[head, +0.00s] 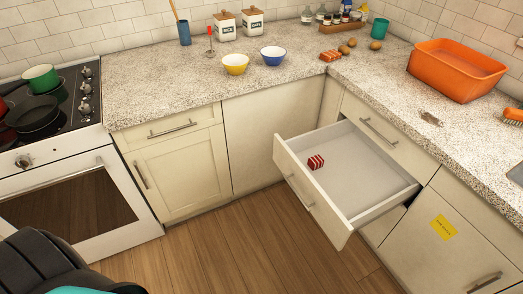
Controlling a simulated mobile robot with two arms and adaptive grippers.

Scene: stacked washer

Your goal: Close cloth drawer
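The drawer (362,193) stands pulled out from the right-hand counter in the head view. Its cream front panel (309,197) with a long handle (300,193) faces left, toward the open floor. Inside it lies a small folded red and white striped cloth (316,162), close to the front panel. The rest of the drawer's bottom is bare. A dark, rounded part of my own body fills the lower left corner. Neither of my grippers shows in this view.
Wood floor (230,245) in front of the drawer is clear. A white oven (75,205) with pans on its stove stands at left. On the counter are bowls (235,64), jars and an orange tub (455,70). A cabinet with a yellow note (443,228) is at right.

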